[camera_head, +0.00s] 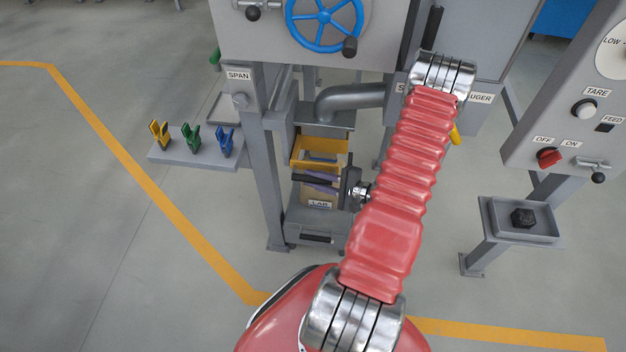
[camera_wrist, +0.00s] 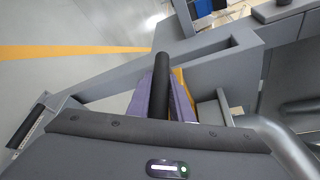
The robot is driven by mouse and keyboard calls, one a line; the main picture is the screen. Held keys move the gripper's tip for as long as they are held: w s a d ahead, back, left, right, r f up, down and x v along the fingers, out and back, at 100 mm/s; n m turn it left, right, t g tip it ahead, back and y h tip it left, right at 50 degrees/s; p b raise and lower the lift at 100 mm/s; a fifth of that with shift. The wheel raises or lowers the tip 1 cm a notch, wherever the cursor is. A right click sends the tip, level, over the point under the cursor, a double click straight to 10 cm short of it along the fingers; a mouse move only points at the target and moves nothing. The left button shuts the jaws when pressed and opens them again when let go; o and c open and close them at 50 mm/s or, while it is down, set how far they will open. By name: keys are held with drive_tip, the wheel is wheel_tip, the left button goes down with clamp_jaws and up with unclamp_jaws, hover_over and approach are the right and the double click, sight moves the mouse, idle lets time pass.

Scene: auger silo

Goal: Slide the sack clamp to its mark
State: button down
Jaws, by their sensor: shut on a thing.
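The sack clamp appears as a yellow part (camera_head: 305,143) under the grey spout, above a tan sack (camera_head: 320,203) with a label that seems to read LAB. My gripper (camera_head: 316,182) is at its front. In the wrist view a black bar-like handle (camera_wrist: 160,88) stands between the purple pads of my gripper (camera_wrist: 162,100), which are shut on it. A strip of the yellow part (camera_wrist: 180,78) shows behind the right pad. I cannot make out the mark; the fingers and arm cover part of the clamp.
A grey spout pipe (camera_head: 345,100) comes down above the clamp. A shelf (camera_head: 190,158) with yellow, green and blue clips is at left. A control panel (camera_head: 560,130) and a small stand (camera_head: 520,235) are at right. The floor at left is open, with yellow lines.

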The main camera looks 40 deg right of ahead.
drive_tip(key=shift+f, duration=0.15)
drive_tip(key=shift+s+a+f, duration=0.1)
drive_tip(key=shift+f, duration=2.85)
drive_tip(key=c, duration=1.7)
unclamp_jaws()
drive_tip(key=shift+o, duration=0.6)
drive_tip(key=shift+r, duration=0.1)
